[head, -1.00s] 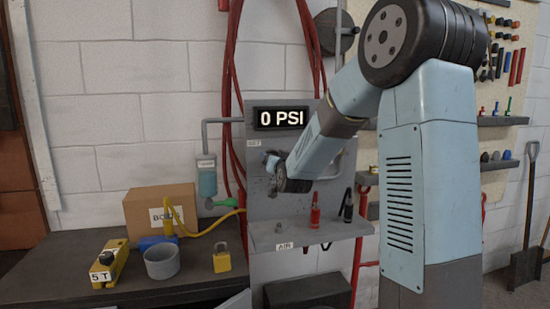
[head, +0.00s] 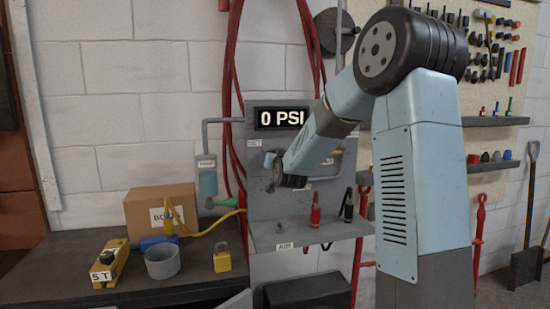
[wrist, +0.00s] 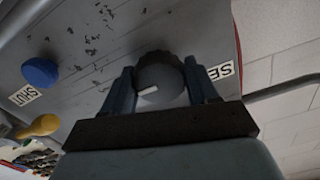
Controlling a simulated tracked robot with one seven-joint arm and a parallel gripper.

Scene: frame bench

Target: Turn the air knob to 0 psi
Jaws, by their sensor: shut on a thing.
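The dark round air knob (wrist: 160,80) with a white pointer mark shows in the wrist view, beside a label that is partly hidden and reads "SE". My gripper (wrist: 163,88) has one finger on each side of this knob and is shut on it. In the head view my gripper (head: 277,178) is at the grey panel (head: 262,205), and the knob is hard to make out there. The black display (head: 281,118) above reads "0 PSI".
A blue knob (wrist: 40,72) with a "SHUT" label is close by on the panel. Red and black tools (head: 315,210) stand on the shelf below. A cardboard box (head: 150,205), grey cup (head: 162,263) and yellow padlock (head: 222,258) are on the bench at left.

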